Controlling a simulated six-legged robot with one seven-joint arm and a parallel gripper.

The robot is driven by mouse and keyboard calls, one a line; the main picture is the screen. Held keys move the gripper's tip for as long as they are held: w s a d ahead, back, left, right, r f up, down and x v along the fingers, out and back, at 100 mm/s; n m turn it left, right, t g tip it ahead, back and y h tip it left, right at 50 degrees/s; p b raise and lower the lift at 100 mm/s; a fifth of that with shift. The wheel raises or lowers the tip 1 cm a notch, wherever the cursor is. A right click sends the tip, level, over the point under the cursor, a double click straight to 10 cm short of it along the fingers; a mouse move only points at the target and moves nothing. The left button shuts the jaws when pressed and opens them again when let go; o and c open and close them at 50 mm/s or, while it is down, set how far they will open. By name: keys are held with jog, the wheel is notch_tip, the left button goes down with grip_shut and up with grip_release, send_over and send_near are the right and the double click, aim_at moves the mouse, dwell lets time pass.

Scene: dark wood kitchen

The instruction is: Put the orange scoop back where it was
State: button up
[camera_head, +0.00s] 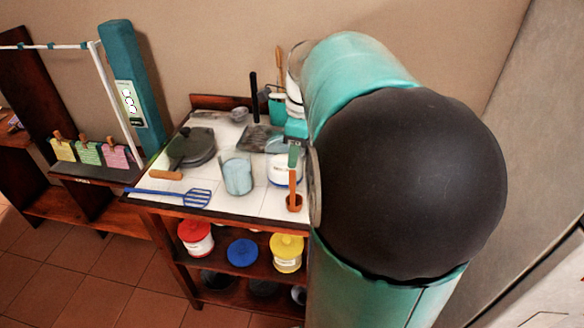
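The orange scoop (293,190) is upright at the front right of the white-tiled tabletop, with its handle up and its small cup at the bottom. My gripper (294,155) is just above it, with its green fingers closed around the top of the handle. I cannot tell whether the cup touches the tiles or hangs just above them. A clear container with pale blue contents (238,176) stands to the left of the scoop. A white container with a blue label (284,171) stands behind the scoop, partly hidden by my gripper.
A dark pan (195,147) and a blue slotted spatula (196,197) lie on the left of the tabletop. The shelf below holds a red-lidded jar (195,239), a blue lid (242,252) and a yellow-lidded jar (287,253). My arm hides the tabletop's right side.

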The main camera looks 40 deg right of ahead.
jog(key=shift+s+r, duration=0.15)
jog(key=shift+r, duration=1.65)
jog(key=s+a+f+n+t, duration=0.1)
jog(key=s+a+n, duration=0.3)
jog(key=a+n, duration=0.8)
jog(key=s+a+f+n+t, duration=0.2)
jog(key=s+a+n+t, duration=0.1)
jog(key=a+n, duration=1)
jog(key=s+n, duration=0.1)
jog(key=n, duration=0.2)
jog(key=shift+f+h, duration=0.3)
jog(key=shift+h, duration=0.1)
jog(key=shift+s+d, duration=0.1)
